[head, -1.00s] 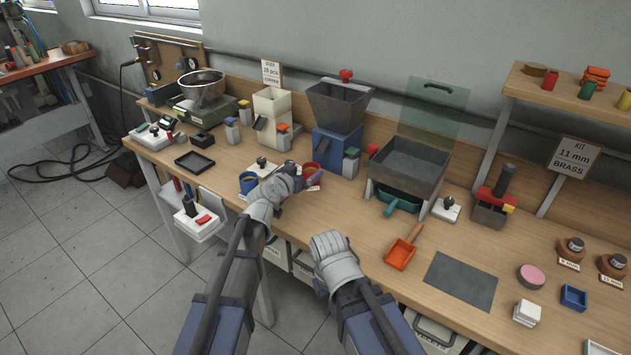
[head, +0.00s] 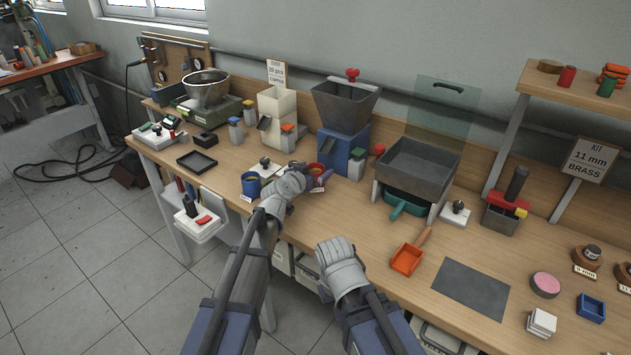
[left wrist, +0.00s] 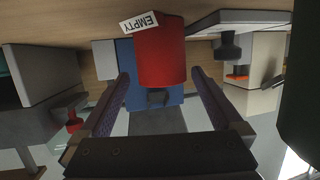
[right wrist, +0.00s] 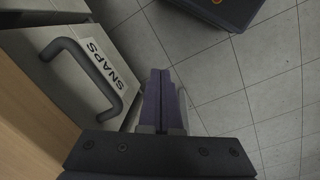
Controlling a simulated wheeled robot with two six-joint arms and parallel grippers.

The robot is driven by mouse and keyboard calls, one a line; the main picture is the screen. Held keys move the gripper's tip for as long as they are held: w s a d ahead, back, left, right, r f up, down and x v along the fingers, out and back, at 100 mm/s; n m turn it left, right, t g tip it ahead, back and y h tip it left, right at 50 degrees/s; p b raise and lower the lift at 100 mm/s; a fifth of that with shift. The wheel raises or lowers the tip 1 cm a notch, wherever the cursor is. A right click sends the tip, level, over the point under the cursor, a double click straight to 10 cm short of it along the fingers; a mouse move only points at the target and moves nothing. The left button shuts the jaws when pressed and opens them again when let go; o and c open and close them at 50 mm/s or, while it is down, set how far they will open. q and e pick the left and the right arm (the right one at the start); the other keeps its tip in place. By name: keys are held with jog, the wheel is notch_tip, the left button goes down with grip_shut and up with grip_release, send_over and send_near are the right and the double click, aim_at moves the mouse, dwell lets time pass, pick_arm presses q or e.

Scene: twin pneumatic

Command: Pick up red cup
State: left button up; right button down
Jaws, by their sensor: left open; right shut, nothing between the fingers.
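The red cup (head: 316,168) stands near the front edge of the bench, partly hidden behind my left gripper in the head view. In the left wrist view the red cup (left wrist: 160,58) appears upside down, with a white "EMPTY" label (left wrist: 139,21) beside it. My left gripper (head: 312,178) is open, its two fingers on either side of the cup in the left wrist view; contact cannot be made out. My right gripper (right wrist: 160,78) is shut and empty, in front of the bench's front edge.
A blue cup (head: 251,184) stands left of my left gripper. Behind the red cup is a hopper on a blue base (head: 338,146). An orange scoop (head: 407,259) and a grey mat (head: 470,288) lie to the right.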

aim_at(318, 167)
pick_arm(q)
jog(key=b+x, duration=0.1)
jog(key=x, duration=0.3)
jog(key=shift+w+a+f, duration=0.1)
jog(key=shift+w+f, duration=0.05)
jog(key=shift+w, duration=0.1)
jog(key=shift+s, duration=0.1)
pick_arm(e)
jog(key=shift+f, duration=0.65)
